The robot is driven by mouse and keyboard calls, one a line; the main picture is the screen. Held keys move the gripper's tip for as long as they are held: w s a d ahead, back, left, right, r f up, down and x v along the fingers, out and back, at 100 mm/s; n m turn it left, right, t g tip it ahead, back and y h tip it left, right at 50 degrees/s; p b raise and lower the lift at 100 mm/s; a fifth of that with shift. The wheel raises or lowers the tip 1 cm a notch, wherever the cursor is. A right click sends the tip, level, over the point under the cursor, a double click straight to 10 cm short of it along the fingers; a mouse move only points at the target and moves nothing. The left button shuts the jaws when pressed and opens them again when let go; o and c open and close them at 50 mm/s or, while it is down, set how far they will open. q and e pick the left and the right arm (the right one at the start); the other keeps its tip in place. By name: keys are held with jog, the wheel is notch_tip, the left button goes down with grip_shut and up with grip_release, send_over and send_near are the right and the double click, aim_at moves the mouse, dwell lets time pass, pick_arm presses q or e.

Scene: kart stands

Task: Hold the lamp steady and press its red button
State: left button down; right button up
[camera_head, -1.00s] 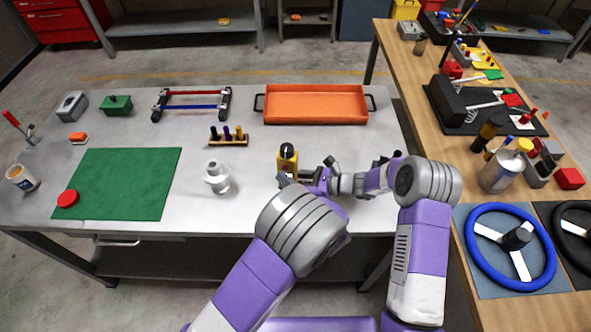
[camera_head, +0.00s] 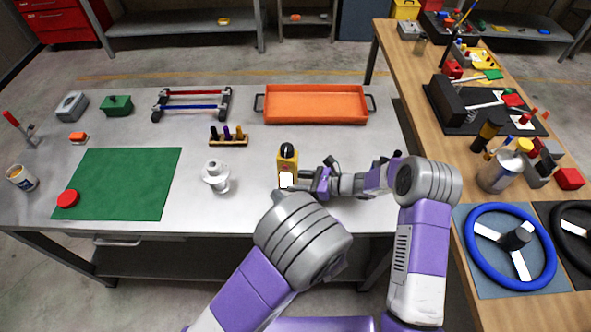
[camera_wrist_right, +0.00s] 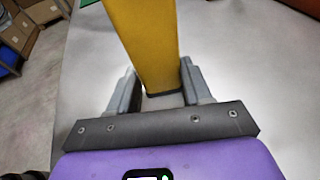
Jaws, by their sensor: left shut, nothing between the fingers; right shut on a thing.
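The lamp (camera_head: 288,160) is a yellow upright block with a black top and a bright white panel on its near face. It stands on the grey table. My right gripper (camera_head: 305,180) is shut on its lower body; in the right wrist view the yellow body (camera_wrist_right: 150,45) stands between the two grey fingers (camera_wrist_right: 157,92). My left gripper (camera_head: 291,195) is just in front of and below the lamp, mostly hidden by its own wrist. It is shut and empty. I see no red button on the lamp; that part may be hidden.
A white round-topped object (camera_head: 216,176) stands left of the lamp. A small rack with pegs (camera_head: 229,141) and an orange tray (camera_head: 315,104) lie behind. A wooden bench (camera_head: 440,150) stands right.

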dwell(0.3)
jog(key=o, duration=1.1)
jog(key=shift+c, duration=0.2)
